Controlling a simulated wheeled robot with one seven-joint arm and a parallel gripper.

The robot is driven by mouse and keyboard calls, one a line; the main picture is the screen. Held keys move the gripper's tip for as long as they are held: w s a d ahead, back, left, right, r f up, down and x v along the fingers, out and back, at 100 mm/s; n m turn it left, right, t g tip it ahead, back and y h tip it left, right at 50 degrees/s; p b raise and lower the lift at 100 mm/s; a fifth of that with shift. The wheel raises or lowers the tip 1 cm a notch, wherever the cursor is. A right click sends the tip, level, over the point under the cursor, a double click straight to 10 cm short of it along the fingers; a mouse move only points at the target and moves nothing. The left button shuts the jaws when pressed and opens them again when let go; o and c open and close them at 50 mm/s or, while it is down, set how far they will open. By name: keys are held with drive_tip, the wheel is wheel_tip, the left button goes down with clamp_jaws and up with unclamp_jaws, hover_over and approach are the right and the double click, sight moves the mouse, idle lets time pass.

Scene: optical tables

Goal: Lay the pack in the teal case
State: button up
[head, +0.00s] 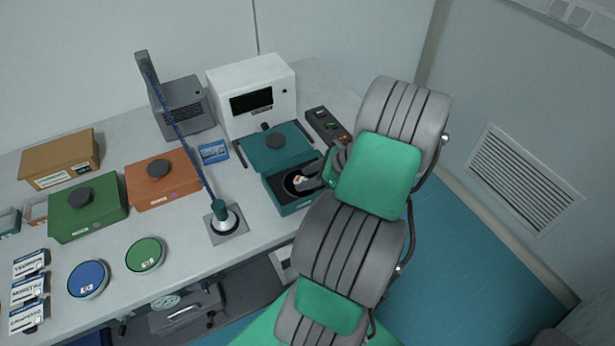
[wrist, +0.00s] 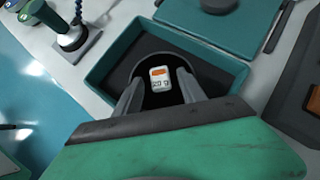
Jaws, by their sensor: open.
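The teal case (head: 290,208) stands on the table with its top open and a dark inside; its rim also shows in the wrist view (wrist: 112,62). The pack (wrist: 159,78) is small and white with an orange mark and a printed label. It shows between my fingers, over the dark floor of the case; whether it rests on the floor is hard to tell. It is small and partly hidden in the head view (head: 298,180). My gripper (wrist: 158,82) is open, its fingers reaching down inside the case, one on each side of the pack.
A teal lid (head: 262,153) with a dark knob lies just behind the case. A white instrument (head: 225,85) stands further back. Left are a jointed blue post (head: 180,130), an orange box (head: 150,192) and a green box (head: 70,222). A dark switch strip (head: 320,122) lies right.

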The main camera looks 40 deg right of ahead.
drive_tip(key=shift+r, duration=0.25)
drive_tip(key=v, duration=1.2)
drive_tip(key=shift+b, duration=0.4)
drive_tip(key=w+a+r+n+g+h, duration=0.1)
drive_tip(key=w+a+r+n+g, duration=0.1)
drive_tip(key=w+a+n, duration=0.45)
drive_tip(key=w+a+r+n+g+h, duration=0.1)
drive_tip(key=w+a+r+n+g, duration=0.15)
drive_tip(key=a+n, duration=0.7)
drive_tip(key=s+a+r+n+h, duration=0.1)
drive_tip(key=s+a+r+n, duration=0.1)
drive_tip(key=a+n, duration=0.5)
drive_tip(key=s+a+r+n+h, duration=0.1)
drive_tip(key=s+a+r+n, duration=0.1)
drive_tip(key=a+n, duration=0.5)
drive_tip(key=s+a+t, duration=0.1)
drive_tip(key=a, duration=0.2)
drive_tip(key=shift+s, duration=0.25)
drive_tip(key=shift+c, duration=0.5)
